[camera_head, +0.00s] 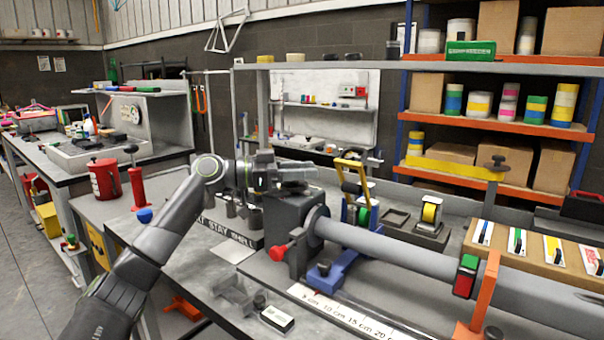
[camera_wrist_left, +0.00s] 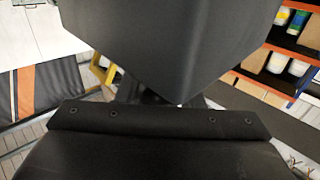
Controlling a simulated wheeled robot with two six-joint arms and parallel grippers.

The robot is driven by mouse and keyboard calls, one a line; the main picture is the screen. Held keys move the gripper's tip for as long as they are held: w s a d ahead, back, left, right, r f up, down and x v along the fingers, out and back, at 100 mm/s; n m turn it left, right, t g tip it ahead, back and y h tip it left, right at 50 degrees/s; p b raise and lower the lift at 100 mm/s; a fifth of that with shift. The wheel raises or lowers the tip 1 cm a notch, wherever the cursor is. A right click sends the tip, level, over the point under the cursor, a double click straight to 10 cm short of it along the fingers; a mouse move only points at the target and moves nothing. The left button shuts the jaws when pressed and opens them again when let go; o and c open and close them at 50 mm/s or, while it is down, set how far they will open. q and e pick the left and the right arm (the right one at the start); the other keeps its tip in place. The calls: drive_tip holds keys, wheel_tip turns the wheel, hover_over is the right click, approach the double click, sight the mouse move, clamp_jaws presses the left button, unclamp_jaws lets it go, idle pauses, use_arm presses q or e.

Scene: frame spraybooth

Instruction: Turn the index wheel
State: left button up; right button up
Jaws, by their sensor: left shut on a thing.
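My left gripper (camera_head: 300,173) is at the top of a grey block-shaped headstock (camera_head: 285,222) at the near end of a long grey tube. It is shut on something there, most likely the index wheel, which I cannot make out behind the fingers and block. A grey round collar (camera_head: 316,222) sits where the tube meets the headstock. A red knob (camera_head: 277,253) sticks out at its lower left. In the left wrist view, dark block-like surfaces (camera_wrist_left: 170,40) fill the middle and hide the grasp. My right gripper is not in view.
The grey tube (camera_head: 400,257) runs right past an orange bracket (camera_head: 485,290) with a red and green box. A white scale strip (camera_head: 335,308) lies in front. A red canister (camera_head: 104,180) stands left.

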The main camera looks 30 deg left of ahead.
use_arm(q)
drive_tip(key=shift+f, duration=0.1)
idle(0.3)
drive_tip(key=o, duration=0.9)
drive_tip(key=shift+o, duration=0.2)
drive_tip(key=shift+s+a+f, duration=0.1)
drive_tip(key=shift+s+a, duration=0.15)
drive_tip(key=shift+a, duration=0.1)
drive_tip(key=b+v, duration=0.8)
drive_tip(key=v, duration=0.8)
drive_tip(key=shift+a, duration=0.2)
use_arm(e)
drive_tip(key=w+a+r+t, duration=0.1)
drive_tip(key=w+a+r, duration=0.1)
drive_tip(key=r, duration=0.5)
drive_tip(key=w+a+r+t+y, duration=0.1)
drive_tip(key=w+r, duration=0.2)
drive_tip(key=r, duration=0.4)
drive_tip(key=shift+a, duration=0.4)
use_arm(q)
drive_tip(key=shift+s, duration=0.15)
